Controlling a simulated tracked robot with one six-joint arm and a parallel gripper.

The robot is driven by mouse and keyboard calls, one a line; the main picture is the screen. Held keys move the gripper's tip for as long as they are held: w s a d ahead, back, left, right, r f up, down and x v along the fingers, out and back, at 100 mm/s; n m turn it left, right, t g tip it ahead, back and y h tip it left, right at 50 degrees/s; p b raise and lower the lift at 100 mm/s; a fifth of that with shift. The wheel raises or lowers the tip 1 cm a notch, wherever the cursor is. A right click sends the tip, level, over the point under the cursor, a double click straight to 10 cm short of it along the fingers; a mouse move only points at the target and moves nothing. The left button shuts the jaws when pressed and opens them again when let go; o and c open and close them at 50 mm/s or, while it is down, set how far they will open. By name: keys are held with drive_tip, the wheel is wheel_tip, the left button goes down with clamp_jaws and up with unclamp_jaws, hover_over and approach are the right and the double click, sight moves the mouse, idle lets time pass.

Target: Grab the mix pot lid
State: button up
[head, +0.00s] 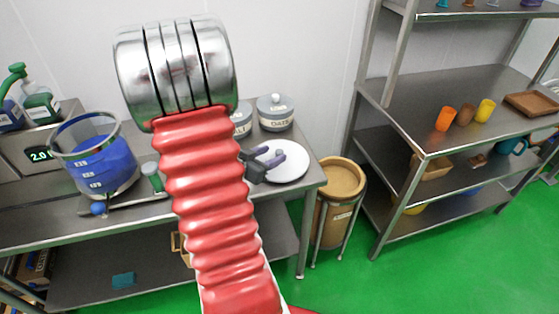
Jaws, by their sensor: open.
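A flat white round disc (293,165), which looks like the mix pot lid, lies on the right end of the steel table. Whether it has a knob is hidden. My gripper (269,157) is open, with dark grey fingers over the left part of the disc. I cannot tell whether the fingers touch it. My red ribbed arm covers the middle of the table. A clear pot with blue contents (100,165), possibly the mix pot, stands at the left of the table with its top open.
A grey lidded canister (275,113) stands behind the disc, with another (242,119) partly hidden by my arm. A tan bin (338,205) stands right of the table. A steel shelf (440,100) with cups is farther right. Green floor between is clear.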

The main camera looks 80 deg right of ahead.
sight(278, 153)
drive_tip(key=shift+x, duration=2.6)
drive_tip(key=shift+f, duration=0.1)
drive_tip(key=shift+a, duration=0.1)
drive_tip(key=shift+c, duration=0.2)
clamp_jaws()
